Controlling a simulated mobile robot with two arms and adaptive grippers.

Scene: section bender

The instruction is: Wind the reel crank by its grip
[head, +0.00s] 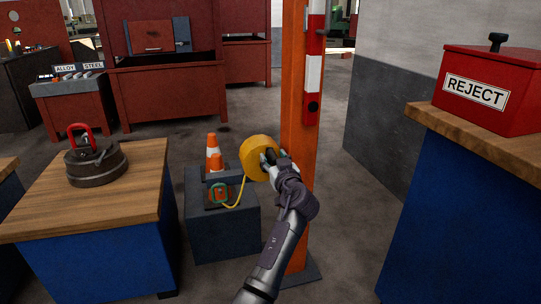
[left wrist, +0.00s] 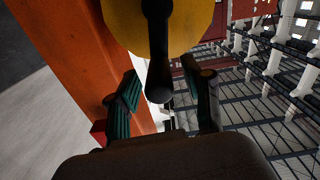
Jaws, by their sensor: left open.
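The yellow reel (head: 256,145) is on the orange post (head: 298,120) in the head view, partly covered by my left gripper (head: 271,157). In the left wrist view the reel (left wrist: 188,30) is at the top, with a black crank (left wrist: 157,35) across its face. The crank's dark, rounded grip (left wrist: 158,84) points toward the camera. My left gripper (left wrist: 162,75) is open, with one green-padded finger on each side of the grip. Gaps show between the fingers and the grip. My right gripper is in neither view.
A wooden-topped bench (head: 130,205) stands left. Another bench with a red REJECT box (head: 500,90) stands right. Floor shows between the post and the right bench.

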